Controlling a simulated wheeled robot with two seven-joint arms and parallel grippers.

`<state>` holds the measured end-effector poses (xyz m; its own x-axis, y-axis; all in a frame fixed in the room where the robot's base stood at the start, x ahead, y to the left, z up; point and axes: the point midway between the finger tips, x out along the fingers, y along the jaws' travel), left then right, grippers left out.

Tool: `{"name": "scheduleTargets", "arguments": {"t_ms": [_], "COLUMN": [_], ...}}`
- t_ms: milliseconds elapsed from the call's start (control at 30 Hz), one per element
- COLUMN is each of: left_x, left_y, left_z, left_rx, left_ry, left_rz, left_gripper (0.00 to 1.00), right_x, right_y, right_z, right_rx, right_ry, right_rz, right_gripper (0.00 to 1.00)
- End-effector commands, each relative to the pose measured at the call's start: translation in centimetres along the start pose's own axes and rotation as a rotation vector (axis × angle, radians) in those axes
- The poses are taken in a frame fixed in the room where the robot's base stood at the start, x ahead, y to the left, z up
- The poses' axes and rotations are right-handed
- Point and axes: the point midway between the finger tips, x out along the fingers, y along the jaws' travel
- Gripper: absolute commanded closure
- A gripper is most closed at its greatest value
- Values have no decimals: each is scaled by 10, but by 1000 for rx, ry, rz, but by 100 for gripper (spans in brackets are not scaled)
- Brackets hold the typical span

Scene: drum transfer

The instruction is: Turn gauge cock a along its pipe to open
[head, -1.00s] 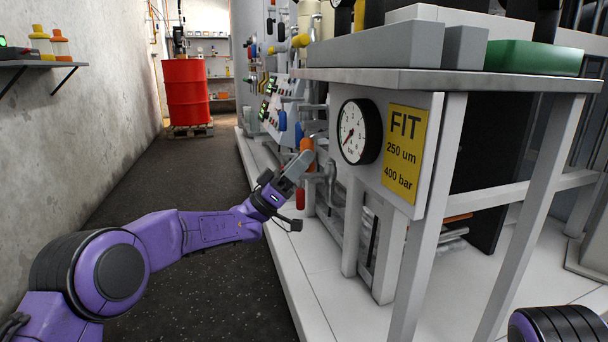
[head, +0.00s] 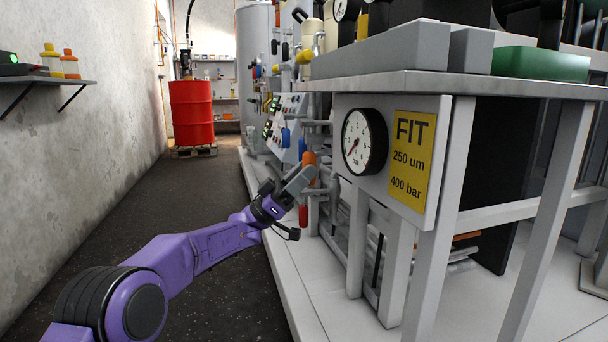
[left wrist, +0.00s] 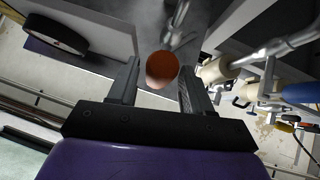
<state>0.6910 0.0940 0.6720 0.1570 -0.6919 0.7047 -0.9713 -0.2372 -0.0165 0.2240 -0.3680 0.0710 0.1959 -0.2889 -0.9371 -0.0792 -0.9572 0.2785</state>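An orange handle (head: 309,158) stands upright on the pipework left of the round gauge in the head view; I take it for gauge cock a, though no label is readable. My left gripper (head: 305,178) is at this handle and partly covers it. In the left wrist view the handle's rounded orange-red end (left wrist: 162,68) lies between the two fingers of my left gripper (left wrist: 160,85). The fingers stand apart, with a gap showing on each side of the handle. The handle's lower part is hidden. My right gripper is not in view.
A white-faced pressure gauge (head: 364,141) and a yellow FIT sign (head: 409,155) are on the bench front. A red handle (head: 303,215) hangs below my left gripper. Blue handles and a panel (head: 284,122) lie behind. The dark floor aisle (head: 200,210) to the left is clear.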

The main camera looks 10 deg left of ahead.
Motion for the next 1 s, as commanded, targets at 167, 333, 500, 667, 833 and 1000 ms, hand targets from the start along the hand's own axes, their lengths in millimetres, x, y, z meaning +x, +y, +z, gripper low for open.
{"name": "scheduleTargets", "arguments": {"t_ms": [167, 333, 500, 667, 833, 1000], "left_x": [0, -4, -34, -73, -99, -106], "left_y": [0, 0, -1, -1, -1, 0], "left_z": [-1, -1, -2, -2, 0, 0], "left_rx": [0, -1, -3, -3, -2, -1], "left_ry": [0, -1, -1, 0, 0, 1], "left_rz": [0, -2, -5, -4, -1, 1], "left_gripper": [43, 43, 43, 43, 43, 43], "right_x": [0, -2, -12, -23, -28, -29], "right_y": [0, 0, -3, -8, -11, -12], "right_z": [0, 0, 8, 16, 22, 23], "right_rx": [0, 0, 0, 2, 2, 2], "right_ry": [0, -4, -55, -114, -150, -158], "right_rz": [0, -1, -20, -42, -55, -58], "right_gripper": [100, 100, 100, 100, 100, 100]}}
